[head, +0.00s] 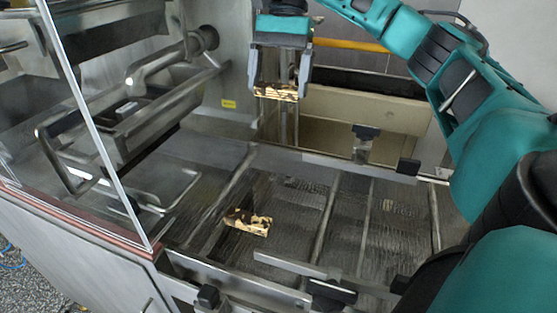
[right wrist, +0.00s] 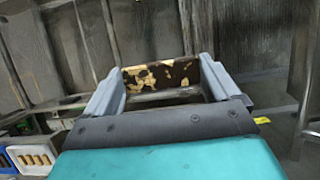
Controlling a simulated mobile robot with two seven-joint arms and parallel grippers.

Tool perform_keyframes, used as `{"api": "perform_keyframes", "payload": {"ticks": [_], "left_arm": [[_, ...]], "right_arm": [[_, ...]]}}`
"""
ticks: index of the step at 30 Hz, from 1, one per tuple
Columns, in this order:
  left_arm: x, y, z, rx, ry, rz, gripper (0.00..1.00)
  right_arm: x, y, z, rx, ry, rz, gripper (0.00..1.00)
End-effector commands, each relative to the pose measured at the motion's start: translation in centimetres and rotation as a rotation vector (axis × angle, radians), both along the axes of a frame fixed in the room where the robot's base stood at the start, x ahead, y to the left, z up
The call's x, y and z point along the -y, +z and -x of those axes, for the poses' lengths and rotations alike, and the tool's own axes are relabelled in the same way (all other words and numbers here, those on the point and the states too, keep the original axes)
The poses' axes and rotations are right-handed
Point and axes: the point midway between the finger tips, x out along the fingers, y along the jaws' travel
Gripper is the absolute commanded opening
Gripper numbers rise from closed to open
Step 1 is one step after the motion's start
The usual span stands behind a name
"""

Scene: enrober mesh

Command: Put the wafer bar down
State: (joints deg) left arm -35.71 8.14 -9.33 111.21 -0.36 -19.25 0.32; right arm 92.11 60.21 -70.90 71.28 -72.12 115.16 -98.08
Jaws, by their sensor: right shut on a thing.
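My right gripper (head: 279,84) points down at the upper middle of the head view. It is shut on a wafer bar (head: 276,94), brown with cream patches, held level between the fingertips above the mesh. The same held bar (right wrist: 160,76) spans the two fingers of my right gripper (right wrist: 158,80) in the right wrist view. A second patchy brown and cream bar (head: 247,222) lies on the wire mesh (head: 290,205) below, apart from the gripper. My left gripper is not in view.
Metal cross bars and side rails (head: 340,165) frame the mesh. A clear panel (head: 95,120) and steel machine parts stand at the left. The mesh right of the lying bar looks mostly clear. A white crate (right wrist: 37,172) with several tan pieces shows in the right wrist view.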

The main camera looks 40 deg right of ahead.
Motion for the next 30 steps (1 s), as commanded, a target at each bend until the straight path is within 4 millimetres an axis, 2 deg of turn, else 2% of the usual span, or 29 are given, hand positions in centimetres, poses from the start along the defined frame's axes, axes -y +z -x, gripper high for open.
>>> {"api": "perform_keyframes", "payload": {"ticks": [8, 10, 15, 21, 26, 30], "left_arm": [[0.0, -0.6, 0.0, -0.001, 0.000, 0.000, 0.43], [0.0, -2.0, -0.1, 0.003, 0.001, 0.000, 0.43], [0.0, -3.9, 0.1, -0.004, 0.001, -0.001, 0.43], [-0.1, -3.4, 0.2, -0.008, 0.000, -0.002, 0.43], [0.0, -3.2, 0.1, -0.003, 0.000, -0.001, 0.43], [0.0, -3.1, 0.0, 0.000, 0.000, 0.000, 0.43]], "right_arm": [[0.0, -4.4, 0.1, -0.006, -0.001, -0.001, 0.72], [0.0, -6.9, 0.1, -0.006, -0.002, -0.001, 0.72], [0.0, -11.0, 0.1, -0.006, -0.002, 0.000, 0.72], [0.1, -13.6, 0.1, -0.001, -0.003, 0.000, 0.72], [0.1, -14.6, 0.1, -0.001, -0.003, 0.000, 0.72], [0.1, -16.4, 0.1, -0.005, -0.003, 0.001, 0.72]]}}
